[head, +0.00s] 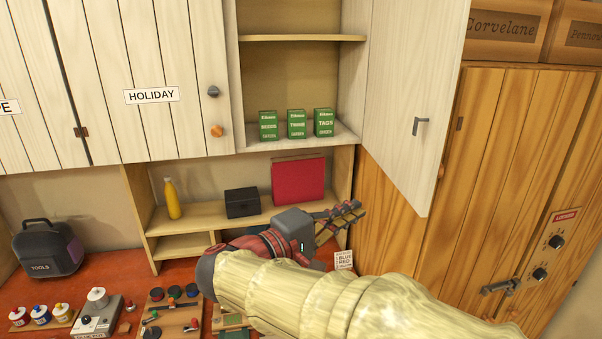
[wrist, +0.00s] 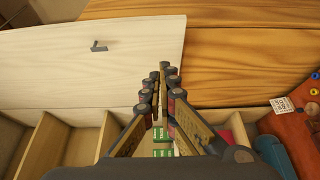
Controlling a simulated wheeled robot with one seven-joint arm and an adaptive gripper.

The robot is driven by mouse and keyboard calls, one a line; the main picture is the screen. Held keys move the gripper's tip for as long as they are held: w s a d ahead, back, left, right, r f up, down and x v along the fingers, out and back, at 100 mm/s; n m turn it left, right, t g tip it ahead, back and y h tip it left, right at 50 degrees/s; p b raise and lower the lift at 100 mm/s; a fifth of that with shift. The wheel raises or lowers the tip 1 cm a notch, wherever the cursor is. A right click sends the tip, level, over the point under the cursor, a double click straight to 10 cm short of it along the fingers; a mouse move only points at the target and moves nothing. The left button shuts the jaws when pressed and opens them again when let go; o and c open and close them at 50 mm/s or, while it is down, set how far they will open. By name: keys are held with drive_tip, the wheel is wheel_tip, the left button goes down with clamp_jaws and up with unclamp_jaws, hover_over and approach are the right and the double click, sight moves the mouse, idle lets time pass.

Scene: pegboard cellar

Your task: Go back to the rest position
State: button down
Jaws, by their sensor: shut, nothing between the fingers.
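My gripper (head: 352,212) is at the end of my arm, in front of the shelf unit under the wall cabinets. It also shows in the wrist view (wrist: 162,80), with its fingers closed together at the tips and nothing held. An open white cabinet door (head: 410,100) hangs above and to the right of it. Three green boxes, labelled seeds (head: 268,126), twine (head: 296,124) and tags (head: 324,122), stand upright in the open cabinet, apart from my gripper.
A red binder (head: 298,181), a black box (head: 241,203) and a yellow bottle (head: 172,198) stand on the lower shelf. A wooden locker (head: 500,170) stands at right.

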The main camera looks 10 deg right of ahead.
drive_tip(key=s+a+f+n+g+y+b, duration=0.1)
drive_tip(key=s+f+y, duration=0.2)
drive_tip(key=f, duration=0.6)
drive_tip(key=s+a+f+n+g+y, duration=0.15)
drive_tip(key=f+y, duration=0.25)
drive_tip(key=f, duration=0.5)
drive_tip(key=s+f+m+y+b, duration=0.8)
drive_tip(key=s+f+y+b, duration=0.1)
drive_tip(key=s+f+b, duration=0.6)
wheel_tip(320, 180, down, 2)
drive_tip(key=shift+s+d+f, duration=0.1)
drive_tip(key=shift+s+d, duration=0.1)
drive_tip(key=shift+s, duration=0.3)
drive_tip(key=shift+d, duration=0.1)
